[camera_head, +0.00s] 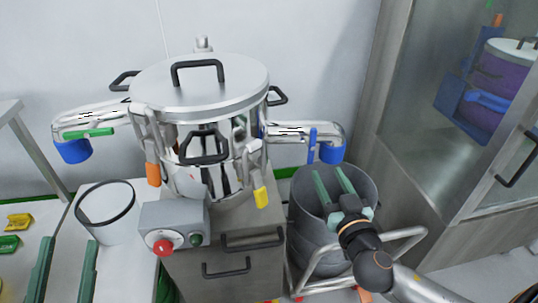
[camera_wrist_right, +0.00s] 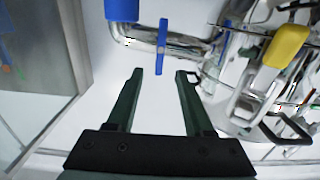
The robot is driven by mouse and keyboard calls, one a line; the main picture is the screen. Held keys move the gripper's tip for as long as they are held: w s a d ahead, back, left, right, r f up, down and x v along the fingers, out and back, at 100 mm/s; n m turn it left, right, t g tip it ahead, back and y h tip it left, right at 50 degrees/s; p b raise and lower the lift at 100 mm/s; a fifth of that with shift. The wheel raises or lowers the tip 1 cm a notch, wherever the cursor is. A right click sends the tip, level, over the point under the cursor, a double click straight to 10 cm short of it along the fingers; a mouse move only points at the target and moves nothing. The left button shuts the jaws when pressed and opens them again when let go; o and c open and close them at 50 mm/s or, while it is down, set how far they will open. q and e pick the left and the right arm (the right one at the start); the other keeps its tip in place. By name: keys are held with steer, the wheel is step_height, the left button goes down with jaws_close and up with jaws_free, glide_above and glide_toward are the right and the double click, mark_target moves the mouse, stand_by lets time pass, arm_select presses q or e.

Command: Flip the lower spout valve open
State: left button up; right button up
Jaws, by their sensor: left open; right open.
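A steel vessel (camera_head: 200,95) with a lid stands in the middle of the head view. Its right spout pipe (camera_head: 287,131) ends in a blue outlet (camera_head: 331,153) and carries a blue valve lever (camera_head: 312,143), set across the pipe. That lever also shows in the right wrist view (camera_wrist_right: 162,45), just beyond my fingertips. The left spout has a green lever (camera_head: 90,133) lying along its pipe. Which spout is lower is unclear. My right gripper (camera_head: 330,170) is open and empty below the blue lever, apart from it. My left gripper (camera_head: 70,240) is open and empty at lower left.
A grey drum (camera_head: 305,225) on a tubular-framed cart stands under the right spout. A clear container (camera_head: 108,225) is on the left table. A control box (camera_head: 172,222) with a red button is in front of the vessel. A glass-doored cabinet (camera_head: 425,110) stands right.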

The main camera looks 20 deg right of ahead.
mark_target(313, 145)
steer(key=x, duration=1.1)
steer(key=shift+w+r, duration=0.1)
steer(key=shift+r, duration=0.1)
steer(key=shift+w+d, duration=0.15)
steer(key=shift+w, duration=0.55)
arm_select(q)
steer(key=shift+s+r+m+h, duration=0.7)
steer(key=shift+s+r+h, duration=0.05)
steer(key=shift+r+h, duration=0.2)
arm_select(e)
jaws_close()
